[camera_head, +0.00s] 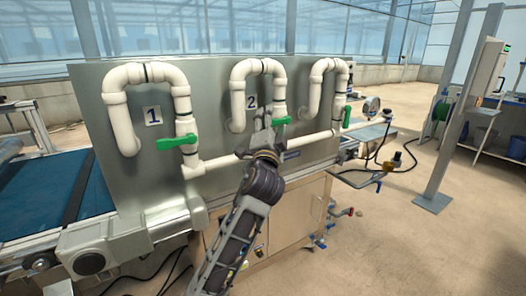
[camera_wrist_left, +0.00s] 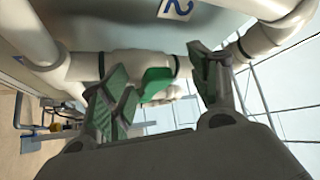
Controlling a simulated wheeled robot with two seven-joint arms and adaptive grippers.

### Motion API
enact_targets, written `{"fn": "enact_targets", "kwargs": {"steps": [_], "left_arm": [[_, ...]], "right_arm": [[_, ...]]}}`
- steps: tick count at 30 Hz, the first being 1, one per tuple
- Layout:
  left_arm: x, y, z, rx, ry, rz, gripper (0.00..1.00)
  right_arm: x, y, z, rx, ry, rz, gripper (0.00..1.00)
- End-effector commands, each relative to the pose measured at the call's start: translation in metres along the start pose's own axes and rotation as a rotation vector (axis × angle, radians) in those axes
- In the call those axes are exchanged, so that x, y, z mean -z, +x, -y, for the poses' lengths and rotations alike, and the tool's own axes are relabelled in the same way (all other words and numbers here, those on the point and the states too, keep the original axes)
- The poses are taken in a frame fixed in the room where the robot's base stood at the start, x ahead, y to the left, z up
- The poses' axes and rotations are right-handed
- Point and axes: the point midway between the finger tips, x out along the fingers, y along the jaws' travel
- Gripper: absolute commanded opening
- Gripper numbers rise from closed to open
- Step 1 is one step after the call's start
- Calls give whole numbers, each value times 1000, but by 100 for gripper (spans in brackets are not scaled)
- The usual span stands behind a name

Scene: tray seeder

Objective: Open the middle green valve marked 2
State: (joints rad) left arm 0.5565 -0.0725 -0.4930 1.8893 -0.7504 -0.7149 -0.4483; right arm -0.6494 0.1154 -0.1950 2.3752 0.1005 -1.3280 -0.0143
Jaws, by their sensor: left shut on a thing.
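The middle valve's green handle (camera_head: 281,121) sits on the white pipe beside the label 2 (camera_head: 251,102). It points left, roughly level. My left gripper (camera_head: 264,117) is at the handle's free end, in front of the panel, and is shut on it. The fingers hide part of the handle in the head view. In the left wrist view the green handle (camera_wrist_left: 156,80) shows between the two finger pads of my left gripper (camera_wrist_left: 162,84), with the label 2 (camera_wrist_left: 175,8) above. My right gripper is not in view.
The valve by label 1 has a level green handle (camera_head: 176,143). The rightmost valve has an upright green handle (camera_head: 346,117). White pipes (camera_head: 243,72) curve out from the grey panel (camera_head: 215,100). A blue conveyor belt (camera_head: 50,190) lies at left. Open floor is at right.

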Motion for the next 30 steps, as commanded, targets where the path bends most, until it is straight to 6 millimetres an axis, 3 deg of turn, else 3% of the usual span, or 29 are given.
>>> {"fn": "enact_targets", "kwargs": {"steps": [1,30], "left_arm": [[8,-3,15,27,-10,-19,44],[2,-44,12,17,-4,-10,44]], "right_arm": [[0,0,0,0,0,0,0],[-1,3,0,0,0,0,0]]}}
